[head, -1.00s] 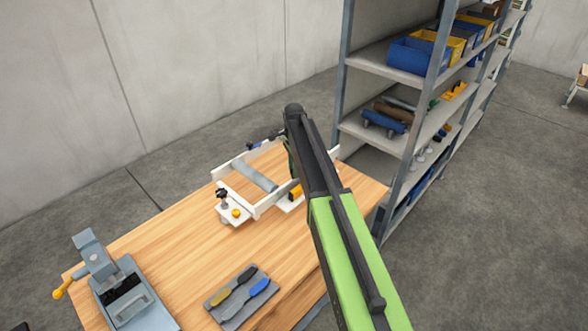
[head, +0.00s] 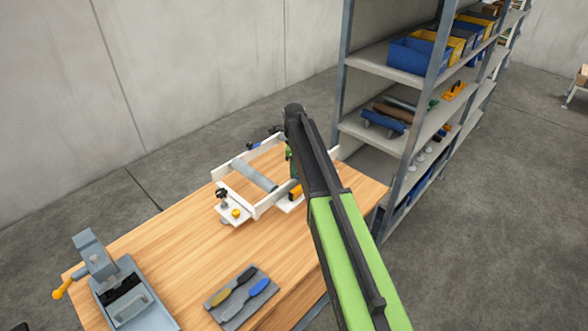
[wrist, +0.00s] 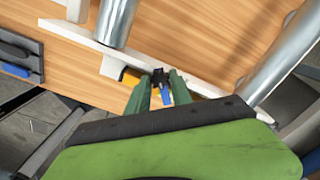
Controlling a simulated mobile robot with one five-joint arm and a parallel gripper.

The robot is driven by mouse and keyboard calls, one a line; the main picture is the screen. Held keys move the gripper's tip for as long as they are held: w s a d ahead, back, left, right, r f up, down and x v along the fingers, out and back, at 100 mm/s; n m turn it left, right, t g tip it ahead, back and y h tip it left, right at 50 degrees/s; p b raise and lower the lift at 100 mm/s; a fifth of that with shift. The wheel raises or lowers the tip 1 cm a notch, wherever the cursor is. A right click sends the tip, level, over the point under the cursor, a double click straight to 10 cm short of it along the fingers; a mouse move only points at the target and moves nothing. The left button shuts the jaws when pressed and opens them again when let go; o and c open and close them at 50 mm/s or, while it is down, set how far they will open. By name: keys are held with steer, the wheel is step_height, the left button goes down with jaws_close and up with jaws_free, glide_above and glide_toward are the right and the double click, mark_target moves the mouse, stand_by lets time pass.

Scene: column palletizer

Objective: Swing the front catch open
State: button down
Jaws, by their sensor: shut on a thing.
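A white frame fixture (head: 264,211) stands on the wooden bench with a grey cylinder (head: 254,176) across it. In the wrist view its white rail (wrist: 87,43) runs slantwise past my gripper (wrist: 161,88). My green fingers are shut on a small catch with a blue handle (wrist: 166,96) and a black end (wrist: 160,75), at the rail. A yellow block (wrist: 130,76) sits beside the left finger, partly hidden by it; it also shows in the head view (head: 296,192). In the head view my arm hides most of the grip and the catch.
A white plate with a black knob (head: 221,194) and yellow button (head: 236,213) adjoins the frame. A grey vise-like device (head: 120,288) and a tool mat (head: 240,300) lie nearer. A shelf rack (head: 357,127) stands close right. The bench middle is clear.

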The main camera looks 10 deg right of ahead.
steer(key=c, duration=1.1)
jaws_free()
steer(key=shift+c, duration=0.2)
step_height(320, 180, up, 17)
steer(key=p, duration=1.7)
steer(key=shift+r, duration=0.2)
